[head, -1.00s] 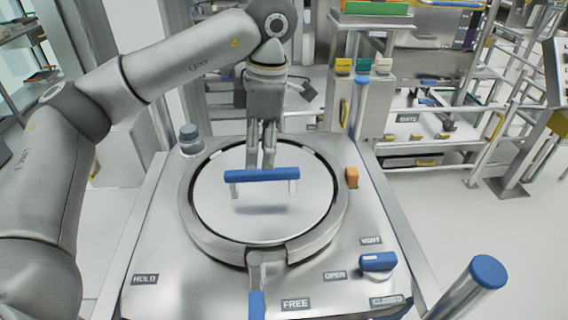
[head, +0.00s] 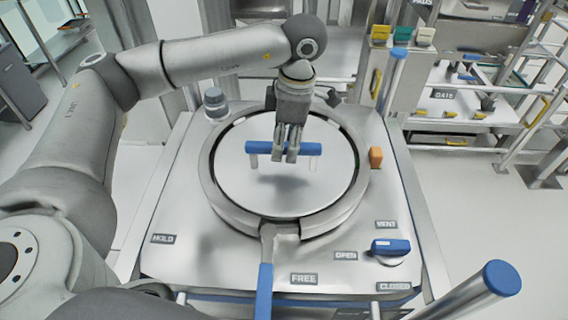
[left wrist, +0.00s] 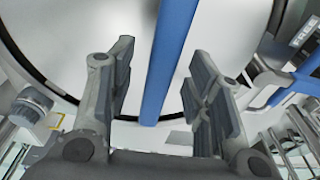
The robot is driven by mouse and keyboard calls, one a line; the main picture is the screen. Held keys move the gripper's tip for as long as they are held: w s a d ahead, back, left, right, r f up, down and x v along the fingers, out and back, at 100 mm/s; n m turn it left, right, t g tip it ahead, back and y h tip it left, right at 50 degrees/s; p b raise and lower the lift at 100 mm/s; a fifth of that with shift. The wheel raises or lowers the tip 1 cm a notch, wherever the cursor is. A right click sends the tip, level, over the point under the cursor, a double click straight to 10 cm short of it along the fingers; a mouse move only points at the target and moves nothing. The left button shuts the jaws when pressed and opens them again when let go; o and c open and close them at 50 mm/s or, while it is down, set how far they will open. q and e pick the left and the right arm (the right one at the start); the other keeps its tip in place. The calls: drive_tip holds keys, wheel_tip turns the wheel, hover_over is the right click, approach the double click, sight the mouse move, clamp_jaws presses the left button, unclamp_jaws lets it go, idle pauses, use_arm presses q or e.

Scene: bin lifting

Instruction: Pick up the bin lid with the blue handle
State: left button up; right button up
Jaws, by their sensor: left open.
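The round grey bin lid (head: 240,190) sits in its ring on top of the metal bin. Its blue bar handle (head: 262,147) stands above the lid on two light posts. In the left wrist view the open fingers (left wrist: 160,95) stand on both sides of the blue handle (left wrist: 168,65), with a gap on each side. My left fingers hide part of the handle in the head view. My right gripper is not in view.
A blue-handled lever (head: 264,285) sticks out at the front of the ring. A blue knob (head: 390,247) and an orange block (head: 376,157) are to the right. A dark-capped fitting (head: 215,103) stands behind left. Blue-topped posts (head: 502,278) rise beside the bin.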

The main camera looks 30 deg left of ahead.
use_arm(q)
drive_tip(key=shift+s+a+f, duration=0.1)
drive_tip(key=shift+a+f, duration=0.05)
drive_tip(key=shift+f, duration=0.35)
drive_tip(key=shift+s+a+f, duration=0.1)
drive_tip(key=shift+f, duration=0.35)
drive_tip(key=shift+w+f, duration=0.15)
drive_tip(key=shift+f, duration=0.15)
drive_tip(key=shift+d, duration=0.1)
drive_tip(key=shift+f, duration=0.25)
drive_tip(key=shift+c, duration=0.2)
clamp_jaws()
drive_tip(key=shift+r, duration=0.15)
